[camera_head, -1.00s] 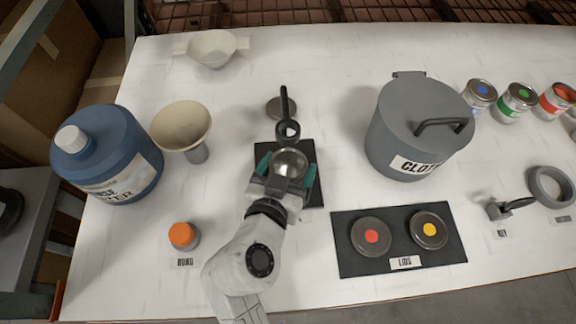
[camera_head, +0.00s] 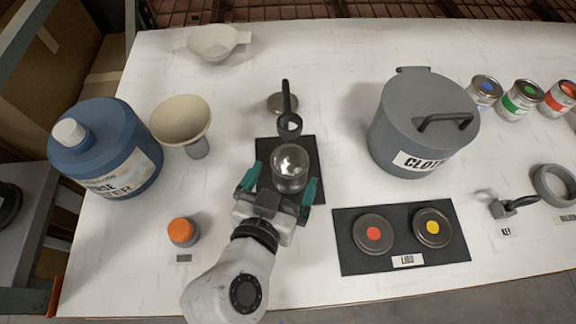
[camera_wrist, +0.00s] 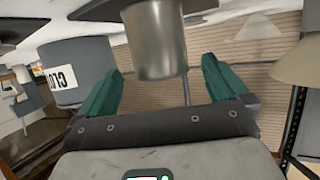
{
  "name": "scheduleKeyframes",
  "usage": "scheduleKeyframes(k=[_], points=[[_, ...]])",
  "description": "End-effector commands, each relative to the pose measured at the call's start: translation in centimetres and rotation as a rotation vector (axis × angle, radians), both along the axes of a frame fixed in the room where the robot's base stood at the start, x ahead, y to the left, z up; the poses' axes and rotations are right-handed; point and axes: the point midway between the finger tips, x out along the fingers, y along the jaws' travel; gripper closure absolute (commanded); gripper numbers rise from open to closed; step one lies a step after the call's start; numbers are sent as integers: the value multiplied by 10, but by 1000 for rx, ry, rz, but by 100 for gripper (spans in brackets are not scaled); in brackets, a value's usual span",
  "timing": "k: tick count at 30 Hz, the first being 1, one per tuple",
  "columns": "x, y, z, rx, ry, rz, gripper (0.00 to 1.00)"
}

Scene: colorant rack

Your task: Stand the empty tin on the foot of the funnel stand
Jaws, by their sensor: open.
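The silver tin (camera_head: 290,183) stands upright on a square black plate (camera_head: 312,190), which looks like the foot of the funnel stand. The stand's dark upright and ring (camera_head: 289,123) show just behind the tin. My gripper (camera_head: 281,184) is open, with a green fingertip on each side of the tin's near part and a visible gap to it. In the wrist view the tin (camera_wrist: 155,42) appears upside down beyond and between the open fingers, with a thin rod beside it. The tin's contact with the plate is partly hidden.
A grey cloth bin (camera_head: 400,130) stands right of the tin. A black lids mat (camera_head: 402,222) lies at front right. A cream funnel (camera_head: 182,122), a blue bottle (camera_head: 105,150) and an orange-capped jar (camera_head: 182,232) are on the left. White table is clear between them.

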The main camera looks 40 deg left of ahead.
Motion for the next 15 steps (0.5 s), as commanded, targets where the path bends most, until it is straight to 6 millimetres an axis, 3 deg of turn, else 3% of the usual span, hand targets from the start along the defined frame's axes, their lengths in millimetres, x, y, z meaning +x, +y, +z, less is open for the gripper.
scheduleKeyframes(k=[6, 15], points=[[-37, -18, 13, 1, 1, 2, 0], [-59, -30, 24, -2, 0, 0, 0]])
